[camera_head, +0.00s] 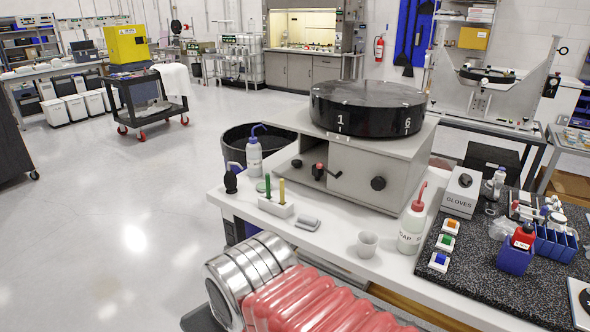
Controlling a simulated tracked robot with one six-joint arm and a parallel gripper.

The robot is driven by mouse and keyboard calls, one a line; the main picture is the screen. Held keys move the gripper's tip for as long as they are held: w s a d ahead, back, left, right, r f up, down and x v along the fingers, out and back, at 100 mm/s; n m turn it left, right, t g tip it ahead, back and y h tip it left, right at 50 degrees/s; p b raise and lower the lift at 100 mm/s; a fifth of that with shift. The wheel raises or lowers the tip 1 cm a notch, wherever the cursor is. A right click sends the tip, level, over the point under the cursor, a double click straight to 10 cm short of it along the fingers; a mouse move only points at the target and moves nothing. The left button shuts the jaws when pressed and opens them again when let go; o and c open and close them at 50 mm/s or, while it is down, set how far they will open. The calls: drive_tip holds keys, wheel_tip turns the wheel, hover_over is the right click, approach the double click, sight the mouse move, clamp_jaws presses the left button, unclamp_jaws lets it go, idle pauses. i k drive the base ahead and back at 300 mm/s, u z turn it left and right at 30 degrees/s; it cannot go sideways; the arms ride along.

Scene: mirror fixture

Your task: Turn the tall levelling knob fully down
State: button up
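A pale grey fixture (463,93) with upright arms and a dark curved band (497,77) stands on a bench at the upper right. It may be the mirror fixture. It carries small dark knobs, one at its right side (551,85) and one near the end of the right arm (563,50). They are small and far off, and I cannot tell which part is the tall levelling knob or how far it is turned. My gripper is not in view.
A grey box (350,165) with a black numbered drum (368,108) stands on the white bench. A red-capped bottle (412,222), a white cup (367,244) and a glove box (461,193) sit near it. A dark speckled mat (470,275) is at right. Open floor (110,230) is at left.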

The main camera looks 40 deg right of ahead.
sight(316, 172)
drive_tip(key=u, duration=0.1)
drive_tip(key=i, duration=1)
drive_tip(key=u, duration=0.05)
